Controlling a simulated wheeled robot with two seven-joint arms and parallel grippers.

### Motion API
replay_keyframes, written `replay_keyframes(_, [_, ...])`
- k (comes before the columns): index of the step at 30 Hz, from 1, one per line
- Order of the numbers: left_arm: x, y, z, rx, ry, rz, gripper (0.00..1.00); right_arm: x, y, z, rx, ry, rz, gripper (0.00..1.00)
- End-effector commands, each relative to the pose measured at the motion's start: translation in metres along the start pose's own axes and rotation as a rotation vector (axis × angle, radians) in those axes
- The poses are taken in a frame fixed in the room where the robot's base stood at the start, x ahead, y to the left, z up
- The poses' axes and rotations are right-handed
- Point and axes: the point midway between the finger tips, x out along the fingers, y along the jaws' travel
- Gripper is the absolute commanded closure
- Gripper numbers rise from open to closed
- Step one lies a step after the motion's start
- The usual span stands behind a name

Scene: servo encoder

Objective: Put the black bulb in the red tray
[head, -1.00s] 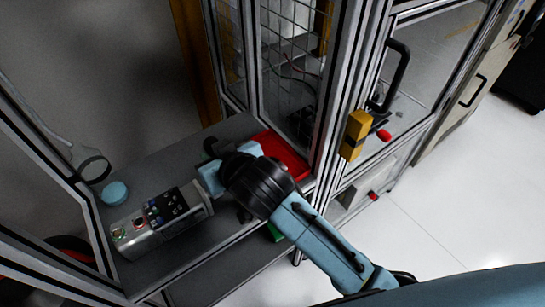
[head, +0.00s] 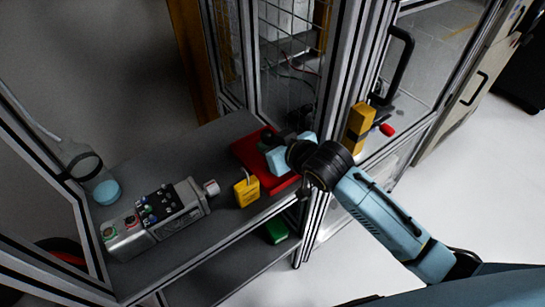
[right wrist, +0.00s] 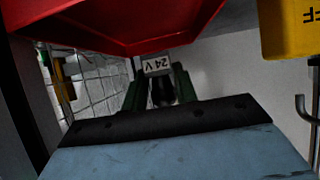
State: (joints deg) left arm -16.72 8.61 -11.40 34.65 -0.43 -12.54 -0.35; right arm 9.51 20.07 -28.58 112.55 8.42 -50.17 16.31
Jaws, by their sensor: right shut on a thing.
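The red tray (head: 246,149) lies on the grey shelf beside the cabinet frame. My right gripper (head: 268,143) is over the tray. In the right wrist view, its fingers (right wrist: 160,88) are shut on a dark object, which I take to be the black bulb (right wrist: 162,92); a white "24 V" label shows at its end. The red tray (right wrist: 120,22) fills the top of that view, close to the label; I cannot tell if they touch. In the head view the bulb is mostly hidden by the gripper. My left gripper is not in view.
A yellow padlock (head: 247,192) stands just left of the tray and also shows in the right wrist view (right wrist: 290,30). A grey control box (head: 155,218) with buttons and a light-blue round object (head: 107,192) are farther left. Metal frame posts (head: 340,100) rise right of the tray.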

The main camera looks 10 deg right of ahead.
Motion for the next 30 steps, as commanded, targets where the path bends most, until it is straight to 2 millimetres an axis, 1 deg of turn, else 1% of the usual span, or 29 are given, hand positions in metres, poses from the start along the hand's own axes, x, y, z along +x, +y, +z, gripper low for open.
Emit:
replay_keyframes(5, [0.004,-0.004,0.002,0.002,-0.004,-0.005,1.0,0.006,0.0,0.011,0.001,-0.001,0.0,0.94])
replay_keyframes(9, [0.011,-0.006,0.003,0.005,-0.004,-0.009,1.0,0.016,0.0,0.03,0.0,-0.002,0.001,0.94])
replay_keyframes(11, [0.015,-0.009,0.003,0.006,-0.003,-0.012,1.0,0.019,0.003,0.035,-0.002,0.0,0.001,0.94])
replay_keyframes(15, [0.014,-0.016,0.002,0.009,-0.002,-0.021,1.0,0.019,0.003,0.035,0.0,0.001,-0.001,0.94])
replay_keyframes(21, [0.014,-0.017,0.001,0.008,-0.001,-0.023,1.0,0.019,0.004,0.036,0.0,0.0,0.0,0.94])
replay_keyframes(22, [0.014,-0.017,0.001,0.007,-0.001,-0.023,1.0,0.02,0.004,0.037,0.0,0.0,0.0,0.7])
replay_keyframes(27, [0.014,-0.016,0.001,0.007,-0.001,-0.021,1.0,0.019,0.004,0.036,-0.001,0.0,0.0,0.5])
replay_keyframes(30, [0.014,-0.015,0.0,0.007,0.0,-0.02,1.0,0.019,0.004,0.036,-0.001,0.0,0.0,0.5])
